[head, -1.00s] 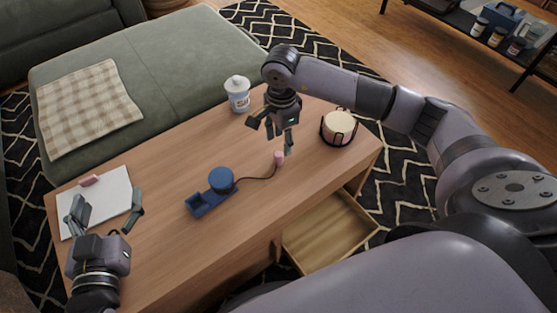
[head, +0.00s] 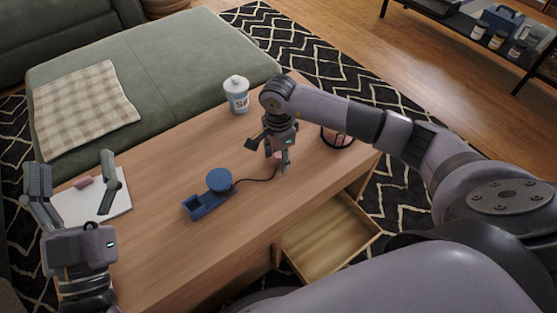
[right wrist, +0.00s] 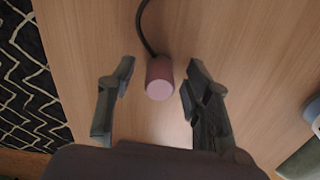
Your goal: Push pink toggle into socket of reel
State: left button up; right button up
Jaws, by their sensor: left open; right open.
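The pink toggle (right wrist: 159,79) stands on the table at the end of a dark cord, between the open fingers of my right gripper (right wrist: 157,85) and apart from both in the right wrist view. In the head view the right gripper (head: 274,160) hangs over the toggle and mostly hides it. The blue reel (head: 219,181) lies mid-table, with the cord running from its drum to the toggle. Its square socket (head: 194,204) is at the near left end and looks empty. My left gripper (head: 72,190) is open and empty above the table's left end.
A white board (head: 118,202) with a pink block (head: 83,182) lies behind my left gripper. A white lidded jar (head: 236,95) stands at the back edge. A candle in a dark holder (head: 335,138) is at the right. An open drawer (head: 330,238) juts out in front.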

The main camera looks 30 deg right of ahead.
grip_shut()
dwell(0.5)
jog(key=shift+r, duration=0.1)
